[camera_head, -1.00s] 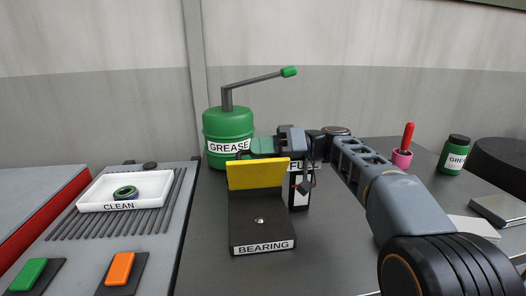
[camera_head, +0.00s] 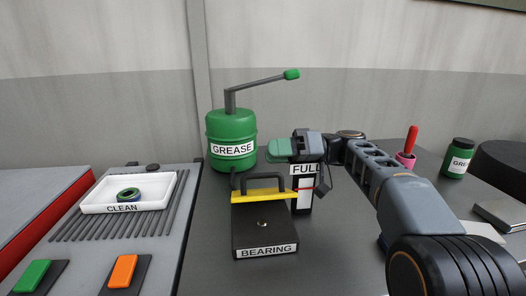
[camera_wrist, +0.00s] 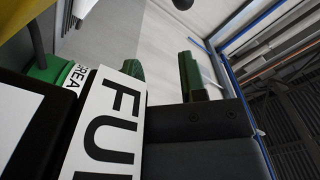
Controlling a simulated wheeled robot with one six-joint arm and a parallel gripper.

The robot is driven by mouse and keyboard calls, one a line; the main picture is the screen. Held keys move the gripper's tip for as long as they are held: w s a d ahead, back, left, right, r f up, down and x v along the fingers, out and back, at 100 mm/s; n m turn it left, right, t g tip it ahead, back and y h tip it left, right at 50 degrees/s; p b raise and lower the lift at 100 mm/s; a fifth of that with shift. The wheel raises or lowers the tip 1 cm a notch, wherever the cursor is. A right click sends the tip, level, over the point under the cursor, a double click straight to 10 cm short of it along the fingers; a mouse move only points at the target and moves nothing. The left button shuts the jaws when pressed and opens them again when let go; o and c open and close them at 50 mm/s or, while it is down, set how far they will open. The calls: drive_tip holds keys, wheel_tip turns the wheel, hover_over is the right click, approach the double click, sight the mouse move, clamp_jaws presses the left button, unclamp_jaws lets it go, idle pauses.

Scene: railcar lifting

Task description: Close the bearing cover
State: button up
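The black bearing box (camera_head: 250,232), labelled BEARING, stands on the dark bench in the head view. A black handle (camera_head: 264,176) stands up from the cover. My gripper (camera_head: 278,150) is above and behind the cover, apart from the handle, its green fingers pointing left. In the wrist view the two green fingers (camera_wrist: 163,78) are spread with nothing between them.
A green GREASE can (camera_head: 230,134) with a pump lever stands behind, left of my gripper. The FULL gauge block (camera_head: 305,185) stands close beneath my gripper and fills the wrist view's middle. A white CLEAN tray (camera_head: 100,208) lies left.

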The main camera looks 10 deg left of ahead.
drive_tip(key=p+v, duration=0.1)
drive_tip(key=v, duration=0.9)
drive_tip(key=shift+w+d, duration=0.15)
drive_tip(key=shift+d, duration=0.2)
drive_tip(key=shift+p, duration=0.3)
drive_tip(key=s+m+t+h+p, duration=0.5)
drive_tip(key=s+m+h+p, duration=0.25)
drive_tip(key=p, duration=0.35)
drive_tip(key=s+d+f+m+t+h+p, duration=0.2)
drive_tip(key=s+d+m+h+p, duration=0.3)
drive_tip(key=s+d+h+p, duration=0.4)
drive_tip(key=s+d+t+p, duration=0.1)
drive_tip(key=s+d, duration=0.1)
drive_tip(key=s, duration=0.1)
drive_tip(key=shift+d+f+t, duration=0.25)
drive_tip(key=shift+d+t, duration=0.1)
drive_tip(key=shift+t, duration=0.05)
drive_tip(key=shift+s+h, duration=0.15)
drive_tip(key=shift+h, duration=0.1)
